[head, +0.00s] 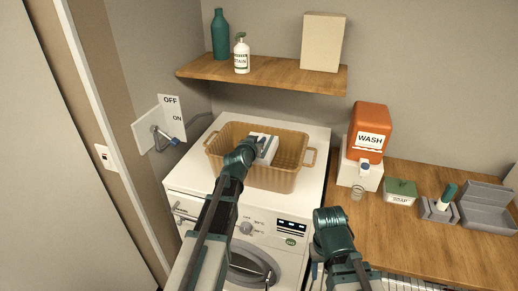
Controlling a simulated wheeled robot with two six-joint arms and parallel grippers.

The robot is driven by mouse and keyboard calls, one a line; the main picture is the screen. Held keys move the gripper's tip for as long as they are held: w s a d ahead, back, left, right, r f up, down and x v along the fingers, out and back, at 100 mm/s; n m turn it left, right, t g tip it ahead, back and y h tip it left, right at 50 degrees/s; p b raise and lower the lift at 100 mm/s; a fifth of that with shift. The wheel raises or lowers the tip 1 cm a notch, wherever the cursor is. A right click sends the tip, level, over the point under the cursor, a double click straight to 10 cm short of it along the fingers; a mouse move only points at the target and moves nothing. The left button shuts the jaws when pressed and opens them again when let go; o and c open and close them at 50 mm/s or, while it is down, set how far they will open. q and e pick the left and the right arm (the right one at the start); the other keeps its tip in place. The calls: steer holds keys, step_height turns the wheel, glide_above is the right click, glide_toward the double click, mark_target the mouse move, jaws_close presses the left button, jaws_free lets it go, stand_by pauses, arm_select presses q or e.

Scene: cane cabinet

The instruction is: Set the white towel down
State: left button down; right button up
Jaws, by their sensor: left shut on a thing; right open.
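A tan basket (221,136) with two handles stands on top of the white washing machine. My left gripper (258,148) reaches into the basket from the front and is shut on the white towel (267,146). The towel shows as a small pale bundle within the basket's rim. The gripper hides part of it, and I cannot tell whether it touches the basket floor. My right gripper (318,272) is open, low in front of the washer's right side, apart from the basket. Its fingers are small and partly hidden.
The washing machine (312,155) has a dial and round door in front. A wooden shelf (275,78) with bottles and a box hangs above. A wooden counter (410,235) at right holds an orange WASH container (369,125), a soap box (400,192) and grey trays. A switch (163,135) is on the left.

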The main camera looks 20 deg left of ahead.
arm_select(q)
steer(key=shift+f, duration=0.55)
arm_select(e)
steer(key=shift+f, duration=0.6)
arm_select(q)
steer(key=shift+f, duration=0.1)
steer(key=shift+f+b, duration=0.5)
steer(key=shift+b, duration=0.2)
steer(key=c, duration=0.8)
jaws_free()
arm_select(e)
steer(key=shift+f, duration=0.55)
